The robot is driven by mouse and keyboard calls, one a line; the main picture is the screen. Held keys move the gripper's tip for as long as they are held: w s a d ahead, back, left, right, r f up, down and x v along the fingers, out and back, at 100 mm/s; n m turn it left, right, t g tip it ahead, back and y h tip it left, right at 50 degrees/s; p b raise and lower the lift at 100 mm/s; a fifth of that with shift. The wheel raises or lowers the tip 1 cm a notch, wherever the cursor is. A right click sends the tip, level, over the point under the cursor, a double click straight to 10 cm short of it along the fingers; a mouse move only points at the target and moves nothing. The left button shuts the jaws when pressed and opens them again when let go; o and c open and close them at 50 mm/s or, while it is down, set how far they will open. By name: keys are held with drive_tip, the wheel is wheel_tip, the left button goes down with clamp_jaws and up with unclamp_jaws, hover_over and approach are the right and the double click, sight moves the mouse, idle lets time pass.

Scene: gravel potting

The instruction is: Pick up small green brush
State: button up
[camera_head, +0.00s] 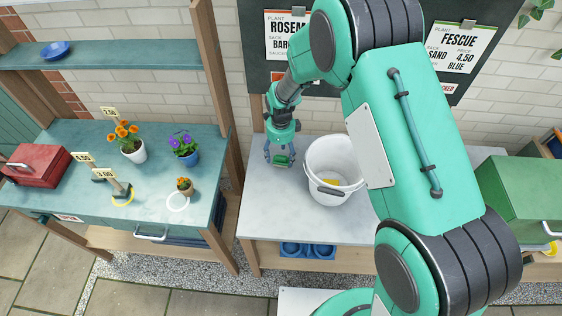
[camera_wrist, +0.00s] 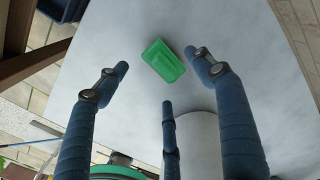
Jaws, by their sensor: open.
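The small green brush (camera_wrist: 163,61) lies on the pale grey tabletop in the wrist view. It also shows in the head view (camera_head: 283,161), partly hidden beneath my gripper. My gripper (camera_head: 282,155) hangs over the left part of the grey table. In the wrist view my gripper (camera_wrist: 162,85) is open, with its blue fingers spread and nothing between them touching the brush. The brush sits between and beyond the fingertips, apart from them.
A white bucket (camera_head: 320,160) with something yellow inside stands just right of my gripper. The grey table (camera_head: 270,205) is clear in front. A wooden post (camera_head: 215,75) rises to the left. A teal bench (camera_head: 75,205) with potted flowers stands farther left.

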sight(281, 158)
drive_tip(key=shift+f, duration=1.65)
drive_tip(key=c, duration=1.3)
